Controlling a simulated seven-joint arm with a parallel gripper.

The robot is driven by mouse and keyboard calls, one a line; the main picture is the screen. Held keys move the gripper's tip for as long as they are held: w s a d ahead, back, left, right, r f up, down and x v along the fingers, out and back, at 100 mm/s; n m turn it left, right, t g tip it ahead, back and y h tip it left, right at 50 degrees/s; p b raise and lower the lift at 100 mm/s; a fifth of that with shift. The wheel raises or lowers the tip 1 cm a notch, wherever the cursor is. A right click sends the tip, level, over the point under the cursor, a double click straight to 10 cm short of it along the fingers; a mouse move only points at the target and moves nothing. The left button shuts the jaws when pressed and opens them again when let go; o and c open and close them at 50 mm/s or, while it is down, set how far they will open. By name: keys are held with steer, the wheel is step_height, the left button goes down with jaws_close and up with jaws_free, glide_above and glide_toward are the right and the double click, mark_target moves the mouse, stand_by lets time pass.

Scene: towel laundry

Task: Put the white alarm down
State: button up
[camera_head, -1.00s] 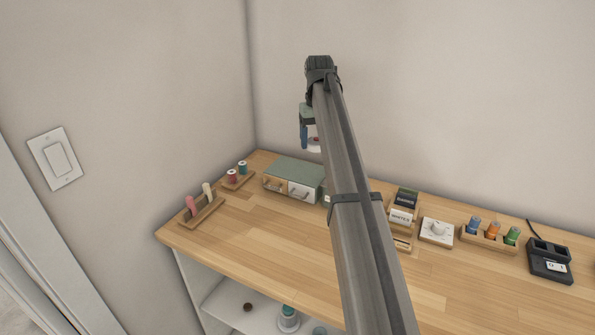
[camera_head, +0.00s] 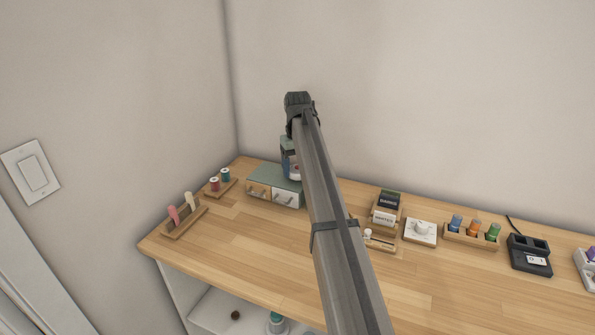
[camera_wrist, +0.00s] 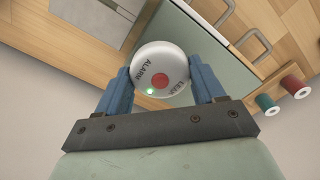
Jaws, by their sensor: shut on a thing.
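The white alarm (camera_wrist: 160,70) is a round white disc with a red centre, a small green light and dark lettering. My gripper (camera_wrist: 162,84) is shut on it, with a blue finger on each side. In the head view my gripper (camera_head: 291,158) is at the back of the bench, just above or at the green-topped drawer box (camera_head: 272,176). The box's green top (camera_wrist: 184,45) lies behind the alarm in the wrist view. I cannot tell whether the alarm touches it. My arm hides most of the alarm in the head view.
Thread spools (camera_head: 220,180) on a small tray stand left of the box. A holder with pink and cream items (camera_head: 182,215) sits at the left edge. Right of my arm are labelled cards (camera_head: 388,208), a white dial (camera_head: 421,230), coloured spools (camera_head: 474,228) and a black charger (camera_head: 530,258). The bench front is mostly clear.

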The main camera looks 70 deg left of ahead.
steer(key=shift+f, duration=0.7)
steer(key=shift+f, duration=0.15)
steer(key=o, duration=1.1)
steer(key=shift+c, duration=0.2)
step_height(320, 180, up, 12)
